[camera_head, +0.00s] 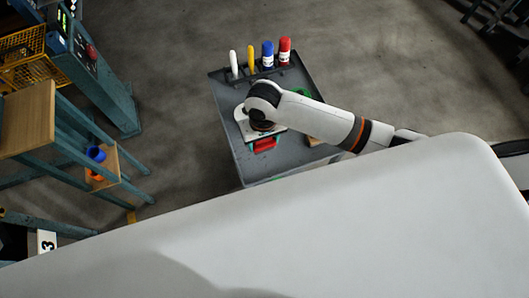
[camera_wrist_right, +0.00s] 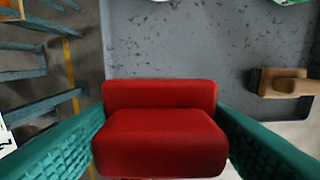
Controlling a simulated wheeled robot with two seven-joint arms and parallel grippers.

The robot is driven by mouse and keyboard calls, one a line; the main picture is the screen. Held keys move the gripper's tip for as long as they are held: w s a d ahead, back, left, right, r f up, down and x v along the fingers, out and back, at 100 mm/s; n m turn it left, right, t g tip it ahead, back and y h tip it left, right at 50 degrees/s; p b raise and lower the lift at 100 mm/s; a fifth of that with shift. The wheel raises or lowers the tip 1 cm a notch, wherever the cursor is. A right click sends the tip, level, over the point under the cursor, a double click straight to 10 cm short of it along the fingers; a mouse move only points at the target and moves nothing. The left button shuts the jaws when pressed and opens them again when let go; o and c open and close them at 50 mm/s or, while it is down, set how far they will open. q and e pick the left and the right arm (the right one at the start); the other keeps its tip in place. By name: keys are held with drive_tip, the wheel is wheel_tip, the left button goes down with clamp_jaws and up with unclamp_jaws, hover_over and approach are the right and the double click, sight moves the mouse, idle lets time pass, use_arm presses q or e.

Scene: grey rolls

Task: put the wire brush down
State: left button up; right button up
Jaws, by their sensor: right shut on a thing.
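The wire brush (camera_wrist_right: 160,140) shows as a red, two-step block between my right gripper's teal fingers (camera_wrist_right: 160,135); no bristles are visible. My right gripper (camera_head: 264,142) is shut on it over the grey top of the cart (camera_head: 227,92). The brush's red part (camera_head: 264,145) also shows in the head view, just below my wrist. Its underside is hidden, so I cannot tell whether it touches the cart. My left gripper is in neither view.
A brown wooden piece (camera_wrist_right: 285,84) lies on the cart to the right of the brush. A shelf rack (camera_head: 70,130) stands at left.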

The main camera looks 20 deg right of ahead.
drive_tip(key=shift+d+r, duration=0.1)
drive_tip(key=shift+d, duration=0.2)
drive_tip(key=shift+w, duration=0.1)
drive_tip(key=shift+a, duration=0.1)
hover_over(265, 158)
wheel_tip(265, 158, down, 8)
drive_tip(key=shift+r, duration=0.1)
drive_tip(key=shift+f+p, duration=0.7)
drive_tip(key=shift+p, duration=0.1)
drive_tip(key=shift+f, duration=0.25)
drive_tip(key=shift+f, duration=0.15)
drive_tip(key=o, duration=1)
